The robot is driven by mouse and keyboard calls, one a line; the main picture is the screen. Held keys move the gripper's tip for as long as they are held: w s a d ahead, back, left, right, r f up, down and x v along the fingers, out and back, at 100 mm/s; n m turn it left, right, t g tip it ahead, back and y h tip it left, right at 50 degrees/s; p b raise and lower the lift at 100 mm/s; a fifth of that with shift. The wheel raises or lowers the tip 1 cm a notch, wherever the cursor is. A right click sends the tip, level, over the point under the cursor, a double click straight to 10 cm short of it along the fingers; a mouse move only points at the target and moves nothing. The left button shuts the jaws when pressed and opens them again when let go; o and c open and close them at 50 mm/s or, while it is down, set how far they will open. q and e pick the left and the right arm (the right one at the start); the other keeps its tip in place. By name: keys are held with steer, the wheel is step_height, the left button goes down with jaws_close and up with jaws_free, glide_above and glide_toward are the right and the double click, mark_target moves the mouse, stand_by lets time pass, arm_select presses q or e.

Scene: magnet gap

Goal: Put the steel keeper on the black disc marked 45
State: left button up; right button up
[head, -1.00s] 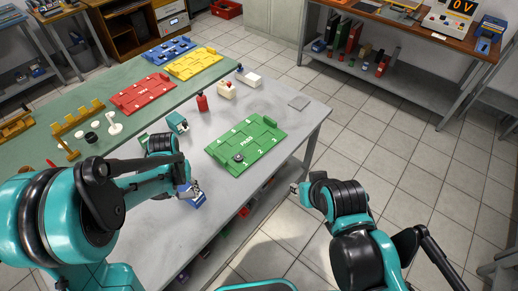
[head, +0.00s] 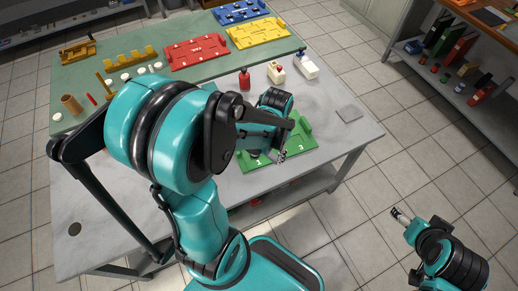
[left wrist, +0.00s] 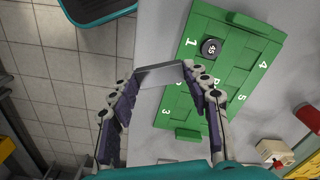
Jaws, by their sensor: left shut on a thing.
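The black disc marked 45 (left wrist: 211,48) sits on the green board (left wrist: 238,48) near the number 1 in the left wrist view. My left gripper (left wrist: 160,76) is shut on the steel keeper (left wrist: 160,74), a flat grey plate held crosswise between its fingertips. The keeper is to the left of the disc in that view and apart from it. In the head view my left gripper (head: 281,154) is over the front of the green board (head: 248,165), and my arm hides much of the board. My right gripper (head: 401,215) is out over the floor, too small to judge.
A red bottle (head: 245,80) and white containers (head: 307,67) stand behind the green board. Red (head: 195,52), yellow (head: 258,33) and blue boards lie on the green mat behind. The grey table's front left is mostly clear.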

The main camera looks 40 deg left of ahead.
arm_select(q)
steer(key=b, duration=0.3)
glide_above(255, 153)
step_height(255, 153, down, 6)
steer(key=shift+w+a+f, duration=0.1)
steer(key=shift+w+f, duration=0.05)
steer(key=shift+f, duration=0.1)
step_height(255, 153, down, 4)
steer(key=shift+r+b, duration=0.1)
steer(key=shift+b, duration=1.15)
steer(key=o, duration=1.3)
steer(key=shift+c, duration=0.2)
step_height(255, 153, up, 11)
steer(key=p, duration=0.5)
steer(key=s+d+r+t, duration=0.2)
steer(key=d+r, duration=0.3)
steer(key=d, duration=0.3)
steer(key=s+d+r+n+t, duration=0.1)
steer(key=s+d+r+t, duration=0.2)
steer(key=d+r+t, duration=0.2)
steer(key=d+r, duration=0.1)
steer(key=d, duration=0.2)
steer(key=shift+s+d+r, duration=0.15)
steer(key=shift+d+r, duration=0.1)
steer(key=shift+r, duration=0.05)
